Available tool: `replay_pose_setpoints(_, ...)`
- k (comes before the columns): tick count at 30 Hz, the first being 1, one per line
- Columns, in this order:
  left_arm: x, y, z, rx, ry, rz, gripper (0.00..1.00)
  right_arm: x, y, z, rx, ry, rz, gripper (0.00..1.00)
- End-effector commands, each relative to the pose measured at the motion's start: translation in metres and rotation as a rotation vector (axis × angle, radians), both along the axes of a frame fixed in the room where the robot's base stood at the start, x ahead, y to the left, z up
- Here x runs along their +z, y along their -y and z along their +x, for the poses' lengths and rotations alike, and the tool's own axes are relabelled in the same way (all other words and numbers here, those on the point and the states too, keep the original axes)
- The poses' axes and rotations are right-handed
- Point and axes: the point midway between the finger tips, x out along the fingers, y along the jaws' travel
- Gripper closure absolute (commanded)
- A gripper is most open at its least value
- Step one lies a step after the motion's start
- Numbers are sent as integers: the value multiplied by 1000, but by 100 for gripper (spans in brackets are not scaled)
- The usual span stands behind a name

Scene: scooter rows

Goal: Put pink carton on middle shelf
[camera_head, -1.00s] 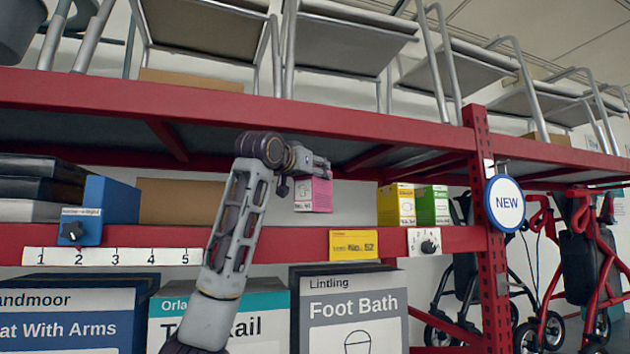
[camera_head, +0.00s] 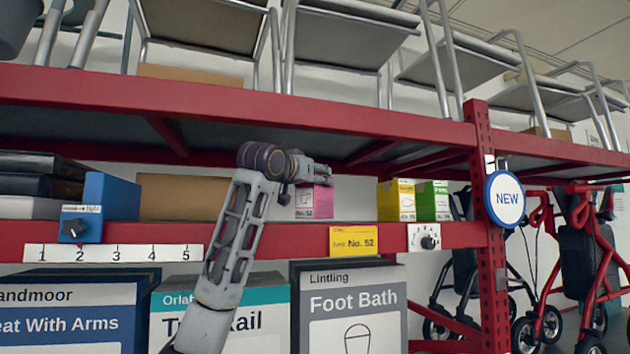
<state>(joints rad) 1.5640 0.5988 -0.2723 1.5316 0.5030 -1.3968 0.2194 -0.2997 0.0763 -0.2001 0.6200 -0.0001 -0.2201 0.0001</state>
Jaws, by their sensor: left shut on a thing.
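The pink carton (camera_head: 317,203) is at the middle shelf (camera_head: 290,238), just above its red front beam and left of the yellow carton. My left gripper (camera_head: 318,174) is shut on the top of the pink carton. The carton looks upright, with its lower edge close to the beam; I cannot tell if it touches the shelf. My left arm comes up from below and hides part of the shelf. My right gripper is not in the view.
A yellow carton (camera_head: 397,201) and a green carton (camera_head: 432,201) stand to the right on the shelf. A blue box (camera_head: 110,197) and brown box (camera_head: 180,198) are to the left. The upper shelf beam (camera_head: 250,108) runs close above my gripper. A red post (camera_head: 487,230) stands right.

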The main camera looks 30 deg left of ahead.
Motion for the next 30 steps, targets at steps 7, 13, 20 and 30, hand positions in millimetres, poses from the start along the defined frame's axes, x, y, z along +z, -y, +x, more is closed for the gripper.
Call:
replay_pose_setpoints(7,-7,0,-1,-1,2,-1,93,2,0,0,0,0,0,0)
replay_pose_setpoints(13,-7,0,-1,-1,2,-1,93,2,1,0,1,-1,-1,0)
replay_pose_setpoints(20,-11,0,-1,-1,1,-1,93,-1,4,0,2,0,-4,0)
replay_pose_setpoints(30,-10,0,0,-1,0,0,23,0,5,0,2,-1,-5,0)
